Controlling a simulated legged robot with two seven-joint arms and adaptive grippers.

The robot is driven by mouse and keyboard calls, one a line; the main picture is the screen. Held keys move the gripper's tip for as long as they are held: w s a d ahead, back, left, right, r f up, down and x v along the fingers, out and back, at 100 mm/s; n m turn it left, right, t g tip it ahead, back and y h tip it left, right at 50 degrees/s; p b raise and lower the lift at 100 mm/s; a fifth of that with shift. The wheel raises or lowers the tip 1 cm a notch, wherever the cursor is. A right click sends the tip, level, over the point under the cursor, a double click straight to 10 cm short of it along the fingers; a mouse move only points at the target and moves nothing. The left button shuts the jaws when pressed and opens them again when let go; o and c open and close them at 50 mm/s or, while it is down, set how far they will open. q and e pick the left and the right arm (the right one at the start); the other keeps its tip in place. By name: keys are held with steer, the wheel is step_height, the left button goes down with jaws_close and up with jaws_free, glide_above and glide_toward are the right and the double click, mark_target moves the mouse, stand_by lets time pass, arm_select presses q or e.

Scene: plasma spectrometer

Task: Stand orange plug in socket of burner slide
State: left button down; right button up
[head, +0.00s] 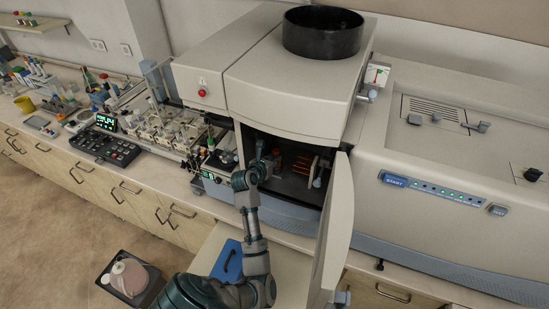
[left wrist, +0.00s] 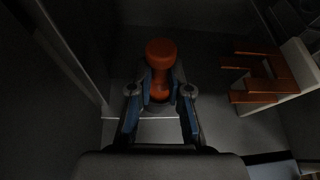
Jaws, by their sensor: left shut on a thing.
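My left gripper (head: 262,152) reaches through the open door into the dark chamber of the spectrometer. In the left wrist view it (left wrist: 161,84) is shut on the orange plug (left wrist: 161,51), a rounded orange piece with a narrower waist. The plug looks roughly upright between the blue-padded fingers. Its lower end is partly hidden by the fingers. A pale line and a grey surface lie below it; I cannot clearly make out the burner slide or its socket, nor whether the plug touches it. My right gripper is in neither view.
A stepped orange part (left wrist: 265,76) on a pale block stands right of the plug in the chamber. The open door (head: 337,215) stands close right of my left arm. The chamber's side wall (left wrist: 72,60) is on the left. Bench equipment (head: 165,128) crowds the left.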

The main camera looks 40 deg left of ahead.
arm_select(q)
steer(key=c, duration=1.4)
jaws_free()
steer(key=shift+r, duration=0.25)
steer(key=o, duration=0.4)
steer(key=shift+w, duration=0.25)
steer(key=v, duration=1.1)
steer(key=shift+s+d, duration=0.2)
steer(key=shift+s, duration=0.25)
